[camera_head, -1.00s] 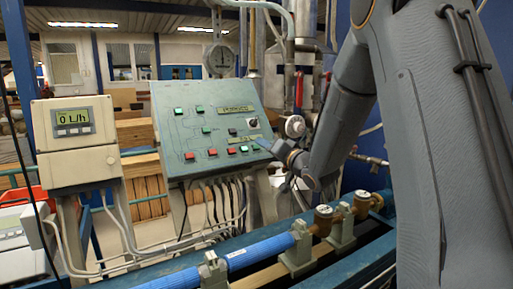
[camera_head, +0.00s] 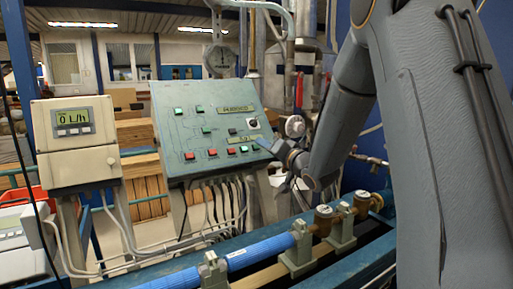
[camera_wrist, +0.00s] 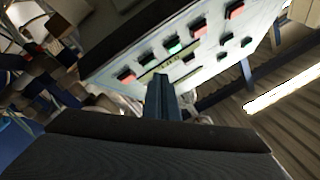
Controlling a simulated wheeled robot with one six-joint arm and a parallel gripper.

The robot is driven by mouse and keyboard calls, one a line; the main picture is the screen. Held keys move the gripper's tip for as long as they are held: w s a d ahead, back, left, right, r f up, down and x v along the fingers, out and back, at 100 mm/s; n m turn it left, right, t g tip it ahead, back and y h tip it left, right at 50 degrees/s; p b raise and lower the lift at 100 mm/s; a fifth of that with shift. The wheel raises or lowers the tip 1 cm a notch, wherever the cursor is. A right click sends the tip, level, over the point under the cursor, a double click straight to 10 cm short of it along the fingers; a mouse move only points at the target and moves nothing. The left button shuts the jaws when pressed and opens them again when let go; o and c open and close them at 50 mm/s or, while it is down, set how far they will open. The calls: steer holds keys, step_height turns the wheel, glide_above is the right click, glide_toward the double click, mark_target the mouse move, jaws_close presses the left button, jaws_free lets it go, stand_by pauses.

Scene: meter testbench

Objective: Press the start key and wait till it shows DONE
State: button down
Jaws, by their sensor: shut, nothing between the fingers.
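The sloped teal control panel (camera_head: 165,125) stands in the middle of the head view. It carries green keys (camera_head: 178,110) and red keys (camera_head: 212,153); which one is the start key I cannot tell. A small dark display (camera_head: 236,110) with yellowish lettering sits at its upper right, too small to read surely. A second yellowish strip (camera_head: 243,139) is lower down. My gripper (camera_head: 264,144) is shut and empty at the panel's lower right edge. In the wrist view its closed fingers (camera_wrist: 164,95) point at the panel face; contact with a key cannot be told.
A meter box (camera_head: 75,143) at left shows 0 L/h. A blue pipe (camera_head: 262,252) with brass meters (camera_head: 323,218) runs across the front below the panel. Cables hang under the panel. A round gauge (camera_head: 219,59) is behind it.

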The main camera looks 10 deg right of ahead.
steer(key=shift+w+f, duration=0.1)
stand_by(0.3)
steer(key=shift+w+a+f, duration=0.15)
steer(key=shift+w+f, duration=0.05)
steer(key=shift+w, duration=0.05)
steer(key=shift+w+a+f+b, duration=0.1)
steer(key=shift+w+f+b, duration=0.15)
steer(key=shift+b, duration=0.1)
stand_by(0.7)
steer(key=shift+s+r, duration=0.1)
steer(key=shift+s+d+r+p, duration=0.25)
steer(key=shift+s+r+p, duration=0.2)
steer(key=shift+s+p, duration=0.1)
stand_by(0.4)
steer(key=shift+s+d+r+p, duration=0.3)
steer(key=shift+s+r+p, duration=0.55)
steer(key=shift+s+d+r+p, duration=0.25)
steer(key=shift+s+r+p, duration=0.55)
steer(key=shift+s, duration=0.05)
stand_by(3.5)
